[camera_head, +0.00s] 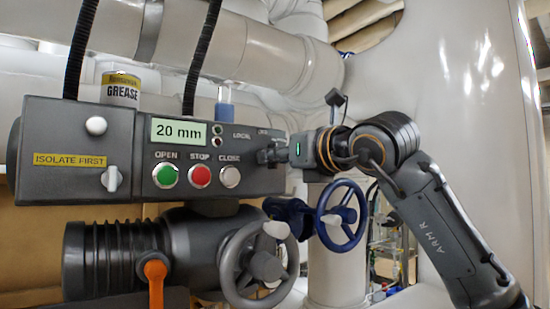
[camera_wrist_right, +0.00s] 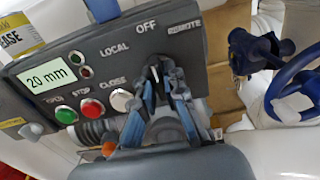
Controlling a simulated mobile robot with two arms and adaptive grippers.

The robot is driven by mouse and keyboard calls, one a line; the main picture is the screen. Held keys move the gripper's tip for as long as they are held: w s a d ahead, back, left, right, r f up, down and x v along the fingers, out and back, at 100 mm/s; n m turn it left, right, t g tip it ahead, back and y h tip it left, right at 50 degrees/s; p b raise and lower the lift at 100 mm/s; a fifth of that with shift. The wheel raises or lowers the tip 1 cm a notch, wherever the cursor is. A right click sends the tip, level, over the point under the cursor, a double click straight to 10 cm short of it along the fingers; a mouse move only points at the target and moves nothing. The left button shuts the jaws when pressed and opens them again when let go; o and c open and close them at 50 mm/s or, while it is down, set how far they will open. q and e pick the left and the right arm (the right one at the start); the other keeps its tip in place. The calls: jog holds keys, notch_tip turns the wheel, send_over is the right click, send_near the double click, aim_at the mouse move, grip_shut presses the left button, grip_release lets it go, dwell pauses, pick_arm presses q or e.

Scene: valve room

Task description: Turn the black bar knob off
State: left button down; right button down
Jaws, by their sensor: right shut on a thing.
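The black bar knob is on the front of the dark grey control box (camera_head: 150,195), among the labels LOCAL, OFF and REMOTE. It is almost wholly hidden by my right gripper (camera_head: 270,155) in the head view. In the right wrist view my right gripper (camera_wrist_right: 166,68) has its fingertips together at the panel, just below the OFF label (camera_wrist_right: 146,27), and is shut on the knob. My left gripper is not in view.
Left of the knob are a white button (camera_head: 229,176), a red button (camera_head: 200,175), a green button (camera_head: 166,175) and a 20 mm display (camera_head: 178,132). Below are a grey handwheel (camera_head: 234,262) and a blue handwheel (camera_head: 322,211), near my right arm. Pipes run behind.

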jog(key=c, duration=1.4)
grip_release()
jog(key=v, duration=1.2)
jog(key=shift+a+f, duration=0.1)
